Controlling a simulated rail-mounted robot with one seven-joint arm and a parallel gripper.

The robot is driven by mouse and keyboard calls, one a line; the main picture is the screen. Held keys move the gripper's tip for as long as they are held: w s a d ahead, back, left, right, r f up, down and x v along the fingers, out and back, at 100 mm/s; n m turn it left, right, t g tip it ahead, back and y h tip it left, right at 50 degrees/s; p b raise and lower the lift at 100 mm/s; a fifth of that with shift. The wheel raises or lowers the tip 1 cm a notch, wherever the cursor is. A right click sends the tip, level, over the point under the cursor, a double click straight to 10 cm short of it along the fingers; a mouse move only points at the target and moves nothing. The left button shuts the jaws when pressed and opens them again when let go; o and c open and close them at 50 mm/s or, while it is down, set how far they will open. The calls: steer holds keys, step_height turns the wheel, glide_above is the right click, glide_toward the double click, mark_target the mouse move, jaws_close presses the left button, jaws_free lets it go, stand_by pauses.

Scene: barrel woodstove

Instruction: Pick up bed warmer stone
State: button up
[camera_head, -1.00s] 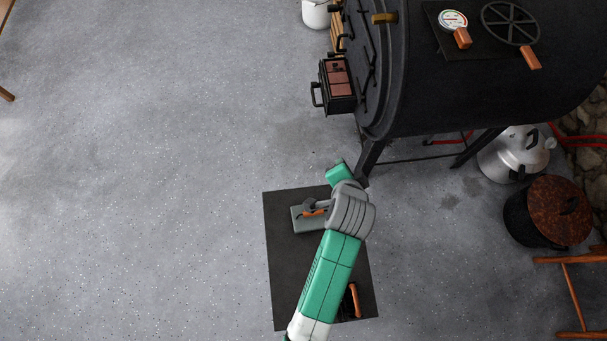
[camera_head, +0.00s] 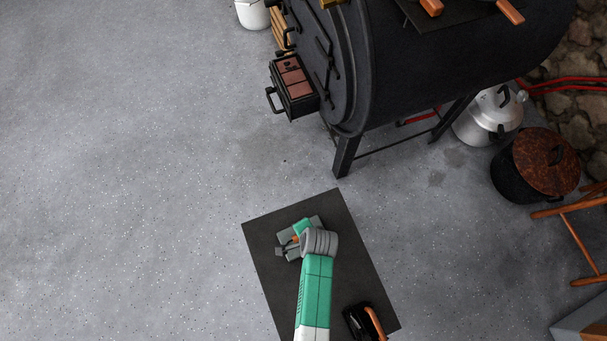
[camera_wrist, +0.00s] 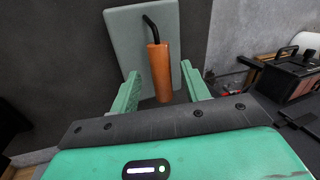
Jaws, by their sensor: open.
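The bed warmer stone (camera_head: 284,239) is a flat grey-green slab with an orange-brown wooden handle on a bent black rod. It lies on a dark mat (camera_head: 262,232), partly hidden by my arm in the head view. In the wrist view the slab (camera_wrist: 125,38) is ahead and its handle (camera_wrist: 161,78) points toward me. My gripper (camera_wrist: 159,74) is open, one green finger on each side of the handle. I see a gap on both sides; I cannot tell the height difference. In the head view my gripper (camera_head: 291,243) is over the stone.
A black iron with a wooden handle (camera_head: 362,321) stands on the mat's near right part. The barrel stove (camera_head: 430,65), with a brick-filled box (camera_head: 292,85) at its front, stands beyond. A kettle (camera_head: 487,118) and lidded pot (camera_head: 520,168) are right. Floor at left is clear.

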steer(key=shift+x, duration=1.05)
steer(key=shift+w, duration=0.1)
jaws_close()
steer(key=shift+a, duration=0.1)
steer(key=shift+r, duration=0.1)
